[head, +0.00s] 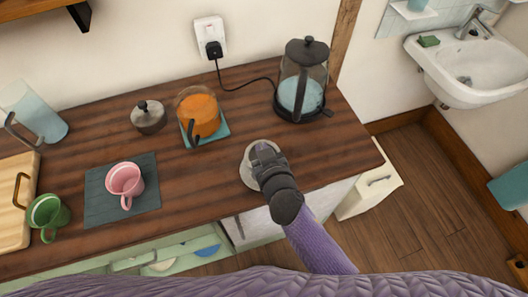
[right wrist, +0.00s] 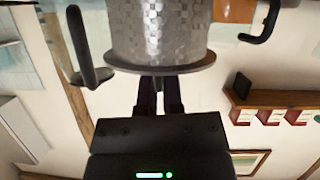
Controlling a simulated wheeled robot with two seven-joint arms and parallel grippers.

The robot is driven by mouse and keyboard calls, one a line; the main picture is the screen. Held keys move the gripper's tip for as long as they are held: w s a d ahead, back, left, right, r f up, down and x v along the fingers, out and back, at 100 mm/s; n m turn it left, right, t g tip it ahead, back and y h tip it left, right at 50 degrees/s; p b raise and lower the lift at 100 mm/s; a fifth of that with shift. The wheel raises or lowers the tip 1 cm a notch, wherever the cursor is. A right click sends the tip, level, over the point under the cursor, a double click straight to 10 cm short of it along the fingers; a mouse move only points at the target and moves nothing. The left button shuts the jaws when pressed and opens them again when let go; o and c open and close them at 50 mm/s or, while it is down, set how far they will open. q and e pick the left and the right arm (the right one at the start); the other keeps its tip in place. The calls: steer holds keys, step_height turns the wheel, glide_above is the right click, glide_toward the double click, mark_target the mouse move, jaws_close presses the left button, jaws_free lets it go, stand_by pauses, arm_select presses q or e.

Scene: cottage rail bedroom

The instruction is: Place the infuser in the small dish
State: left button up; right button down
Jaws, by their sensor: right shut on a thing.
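The infuser (right wrist: 158,30) is a silver, textured metal cylinder with a flat rim, seen in the right wrist view. My right gripper (head: 262,150) is shut on it at the rim end, over the front right of the wooden counter. A pale round shape, apparently the small dish (head: 247,174), shows around and under the gripper in the head view. The gripper hides most of the infuser there, so I cannot tell whether the infuser touches the dish. My left gripper is not in view.
A glass pot of orange tea (head: 200,113) stands on a teal mat, with a lidded grey pot (head: 148,117) to its left. A pink cup (head: 125,180) sits on a dark mat. The counter between this mat and the gripper is clear.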

steer(key=c, duration=1.2)
jaws_free()
steer(key=shift+f, duration=0.1)
steer(key=o, duration=0.4)
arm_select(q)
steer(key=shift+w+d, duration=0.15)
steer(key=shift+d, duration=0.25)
